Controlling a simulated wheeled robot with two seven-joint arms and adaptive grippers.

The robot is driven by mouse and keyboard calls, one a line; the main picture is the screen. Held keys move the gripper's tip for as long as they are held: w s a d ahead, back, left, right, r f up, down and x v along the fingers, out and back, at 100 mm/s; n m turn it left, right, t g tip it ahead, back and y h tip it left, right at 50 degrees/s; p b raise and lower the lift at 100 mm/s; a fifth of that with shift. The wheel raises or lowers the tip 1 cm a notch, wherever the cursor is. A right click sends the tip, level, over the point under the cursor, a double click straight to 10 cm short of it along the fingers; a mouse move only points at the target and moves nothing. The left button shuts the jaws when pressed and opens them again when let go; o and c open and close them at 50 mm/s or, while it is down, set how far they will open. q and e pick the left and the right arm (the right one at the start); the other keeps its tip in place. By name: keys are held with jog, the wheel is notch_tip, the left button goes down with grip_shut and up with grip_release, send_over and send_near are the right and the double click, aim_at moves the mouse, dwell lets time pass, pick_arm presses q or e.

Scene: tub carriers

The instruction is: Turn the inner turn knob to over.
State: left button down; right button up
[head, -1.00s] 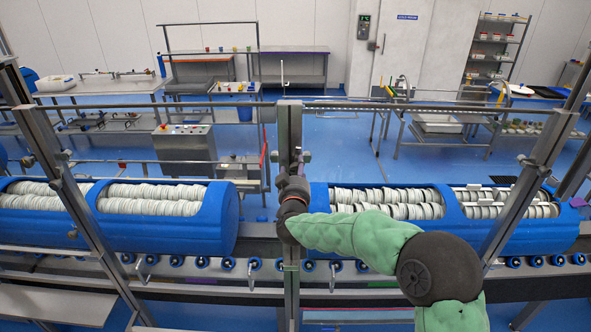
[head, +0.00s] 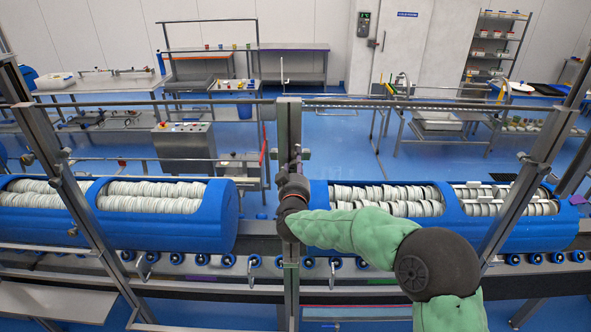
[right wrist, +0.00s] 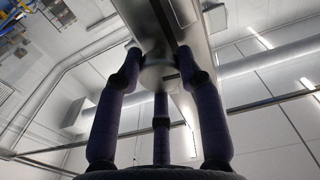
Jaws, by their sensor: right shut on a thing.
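The turn knob (right wrist: 158,76) shows in the right wrist view as a pale grey round piece under a metal beam. The dark fingers of my right gripper (right wrist: 160,88) are closed around it, from the left, the right and behind. In the head view my right gripper (head: 297,165) is at the central metal post (head: 289,130), reaching up along it. The knob is hidden or too small to tell there, and I cannot read its setting. My left gripper is not in view.
Blue tub carriers with white rolls stand left (head: 225,225) and right (head: 318,225) of the post, above a roller line (head: 203,261). Slanted metal struts (head: 60,170) frame both sides.

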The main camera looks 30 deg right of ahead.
jog(key=shift+d+r, duration=0.1)
jog(key=shift+r, duration=0.4)
jog(key=shift+s+d+f+m+b, duration=0.1)
jog(key=shift+m+b, duration=4.05)
jog(key=shift+b, duration=0.05)
jog(key=shift+s+d+m+b, duration=0.1)
jog(key=shift+m+b, duration=4.05)
jog(key=o, duration=1.1)
jog(key=shift+o, duration=0.2)
jog(key=shift+d+f, duration=0.1)
jog(key=shift+f, duration=0.05)
jog(key=shift+f, duration=0.1)
